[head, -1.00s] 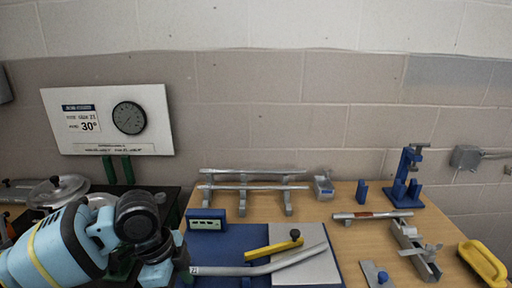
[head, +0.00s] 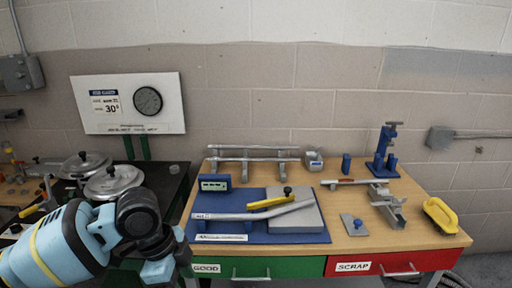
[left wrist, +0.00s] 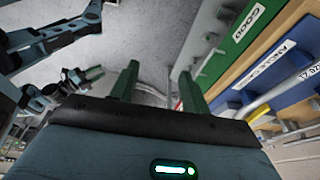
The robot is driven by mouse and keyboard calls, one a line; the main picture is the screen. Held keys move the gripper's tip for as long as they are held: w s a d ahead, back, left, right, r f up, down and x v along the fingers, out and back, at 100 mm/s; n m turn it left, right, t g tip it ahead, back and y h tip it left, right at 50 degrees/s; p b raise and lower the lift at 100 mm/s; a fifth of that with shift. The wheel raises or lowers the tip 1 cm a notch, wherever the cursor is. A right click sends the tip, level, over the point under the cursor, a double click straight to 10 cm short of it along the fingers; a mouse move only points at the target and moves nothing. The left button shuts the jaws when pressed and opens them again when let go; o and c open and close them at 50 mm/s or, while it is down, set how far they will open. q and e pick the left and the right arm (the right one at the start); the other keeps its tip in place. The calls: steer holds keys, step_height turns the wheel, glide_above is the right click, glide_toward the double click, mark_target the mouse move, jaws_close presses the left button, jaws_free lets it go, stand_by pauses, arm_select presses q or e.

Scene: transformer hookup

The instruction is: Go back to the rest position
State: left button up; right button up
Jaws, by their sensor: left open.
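My left arm comes in from the lower left in the head view, left of the wooden bench (head: 440,236). Its gripper (head: 165,268) shows there only in part, low in the frame. In the left wrist view the two green fingers of my left gripper (left wrist: 160,85) are spread apart with nothing between them. Grey floor shows past them. Dark arm links (left wrist: 40,50) of mine show at the left of the wrist view. A small jaw-like end (left wrist: 85,76) is there, too small to read.
A bent silver pipe (head: 240,216) lies over the blue board (head: 275,237), beside a yellow-handled lever (head: 270,201). A GOOD drawer (head: 300,267) and a SCRAP drawer (head: 390,262) front the bench. A dark table with metal lids (head: 112,181) stands left, near my arm.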

arm_select(q)
steer(key=s+d+f+n+t+h, duration=0.25)
steer(key=d+f+n, duration=0.2)
steer(key=f, duration=0.35)
steer(key=s+d+f+n+t+h, duration=0.1)
steer(key=d+f+n+t+h, duration=0.2)
steer(key=d+f, duration=0.35)
steer(key=s+a+f+n+t+y, duration=0.1)
steer(key=s+a+f+n+y, duration=0.2)
steer(key=s+a+f, duration=0.4)
steer(key=s+a+f+n+t+y, duration=0.2)
steer(key=s+a+f+n, duration=0.3)
steer(key=s+a+f, duration=0.3)
steer(key=s+a+y, duration=0.1)
steer(key=s, duration=0.3)
steer(key=shift+s+a, duration=0.3)
steer(key=shift+s, duration=0.05)
steer(key=shift+y, duration=0.25)
stand_by(0.8)
